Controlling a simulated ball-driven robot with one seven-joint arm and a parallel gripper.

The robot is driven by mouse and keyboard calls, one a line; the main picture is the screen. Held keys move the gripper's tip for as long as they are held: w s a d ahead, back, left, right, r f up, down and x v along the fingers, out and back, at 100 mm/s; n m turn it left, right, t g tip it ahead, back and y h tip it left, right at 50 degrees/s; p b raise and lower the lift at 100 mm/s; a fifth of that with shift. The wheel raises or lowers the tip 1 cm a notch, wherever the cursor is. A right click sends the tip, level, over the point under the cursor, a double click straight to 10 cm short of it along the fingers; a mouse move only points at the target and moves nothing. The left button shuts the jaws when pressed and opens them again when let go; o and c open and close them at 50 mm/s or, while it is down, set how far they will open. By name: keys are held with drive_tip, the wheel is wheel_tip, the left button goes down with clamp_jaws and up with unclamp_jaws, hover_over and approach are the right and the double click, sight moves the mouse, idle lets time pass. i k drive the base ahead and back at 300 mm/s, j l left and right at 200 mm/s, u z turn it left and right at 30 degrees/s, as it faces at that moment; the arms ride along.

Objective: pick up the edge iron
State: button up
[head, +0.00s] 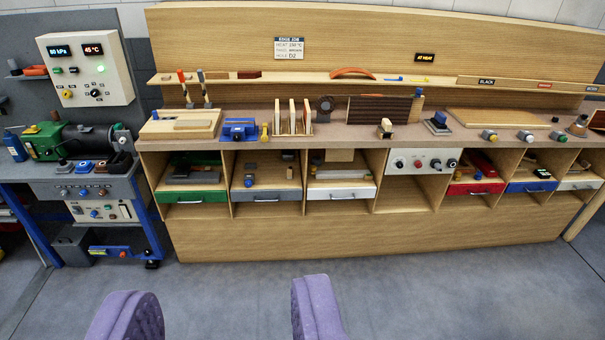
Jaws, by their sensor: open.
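A small dark-and-blue, iron-like tool (438,123) stands on the wooden workbench (345,137), right of centre, and looks like the edge iron. It is small in the picture, so I cannot be sure. A smaller pale-and-dark block (385,128) stands left of it. My gripper (220,292) shows as two purple fingers at the bottom of the view, wide apart with only floor between them. It is open and empty, well short of the bench.
Drawers, green (190,197), white (340,192) and red (476,189) among them, line the bench front. A narrow shelf (300,80) runs above the worktop. A blue-legged machine table (75,175) stands at left. The grey floor (400,290) before the bench is clear.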

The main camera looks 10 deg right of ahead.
sight(439, 120)
drive_tip(key=i+l+z, duration=0.35)
drive_tip(key=i, duration=0.2)
drive_tip(key=i+z, duration=0.4)
drive_tip(key=i, duration=0.2)
drive_tip(key=i+j+z, duration=0.15)
drive_tip(key=i+z, duration=0.2)
drive_tip(key=i, duration=0.25)
drive_tip(key=i+j+z, duration=0.35)
drive_tip(key=i, duration=0.2)
drive_tip(key=i+u, duration=0.1)
drive_tip(key=i, duration=0.5)
drive_tip(key=i+l, duration=0.2)
drive_tip(key=i, duration=0.4)
drive_tip(key=i+l+u, duration=0.15)
drive_tip(key=i, duration=0.5)
drive_tip(key=i+j, duration=0.15)
drive_tip(key=i, duration=0.5)
drive_tip(key=i+z, duration=0.05)
